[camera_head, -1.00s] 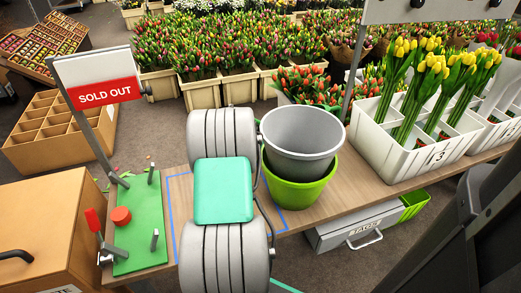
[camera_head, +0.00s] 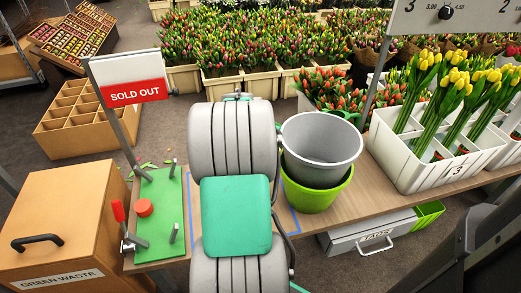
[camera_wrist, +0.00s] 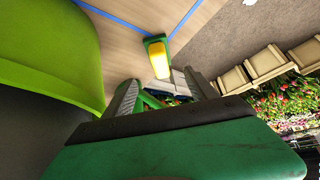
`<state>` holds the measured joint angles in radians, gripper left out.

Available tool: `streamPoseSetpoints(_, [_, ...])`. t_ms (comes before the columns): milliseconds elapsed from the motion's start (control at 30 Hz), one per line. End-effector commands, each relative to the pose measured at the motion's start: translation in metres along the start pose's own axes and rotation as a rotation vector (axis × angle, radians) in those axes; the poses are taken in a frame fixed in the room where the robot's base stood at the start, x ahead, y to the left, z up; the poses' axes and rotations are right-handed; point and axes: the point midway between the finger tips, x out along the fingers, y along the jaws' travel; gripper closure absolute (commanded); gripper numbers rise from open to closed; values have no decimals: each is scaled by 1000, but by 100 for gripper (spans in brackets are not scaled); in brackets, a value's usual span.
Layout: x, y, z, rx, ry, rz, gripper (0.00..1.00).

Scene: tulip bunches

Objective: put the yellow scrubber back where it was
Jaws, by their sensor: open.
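The yellow scrubber (camera_wrist: 159,58) shows in the wrist view as a yellow block with a green part at its upper end. It is by the blue tape line on the wooden bench top (camera_wrist: 135,45), near the bench edge. My gripper (camera_wrist: 162,92) is open, with one grey finger on each side. The scrubber appears beyond the fingers, in line with the gap between them, and I cannot tell how far off. Nothing is seen held. In the head view my arm hides the scrubber and most of the gripper.
A grey bucket (camera_head: 321,140) sits in a green bucket (camera_head: 318,198) right of my arm; green also fills the wrist view's left (camera_wrist: 50,45). A green board (camera_head: 158,213) with posts and a red knob lies left. A white tulip crate (camera_head: 415,160) stands right.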

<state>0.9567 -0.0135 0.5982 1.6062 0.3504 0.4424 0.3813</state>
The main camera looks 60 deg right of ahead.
Motion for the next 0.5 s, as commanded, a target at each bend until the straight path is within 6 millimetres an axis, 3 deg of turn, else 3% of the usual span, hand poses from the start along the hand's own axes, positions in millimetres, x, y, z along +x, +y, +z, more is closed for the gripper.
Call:
streamPoseSetpoints(67, [-2,-1,1,-4,-1,-2,33])
streamPoseSetpoints(167, [-17,-21,16,-60,-18,-34,33])
streamPoseSetpoints(267, [-61,-67,62,-222,-65,-120,33])
streamPoseSetpoints(333, [-109,-101,118,-402,-116,-207,33])
streamPoseSetpoints(400, [-159,-120,183,-607,-167,-296,33])
streamPoseSetpoints(500, [-226,-116,277,-921,-233,-416,33])
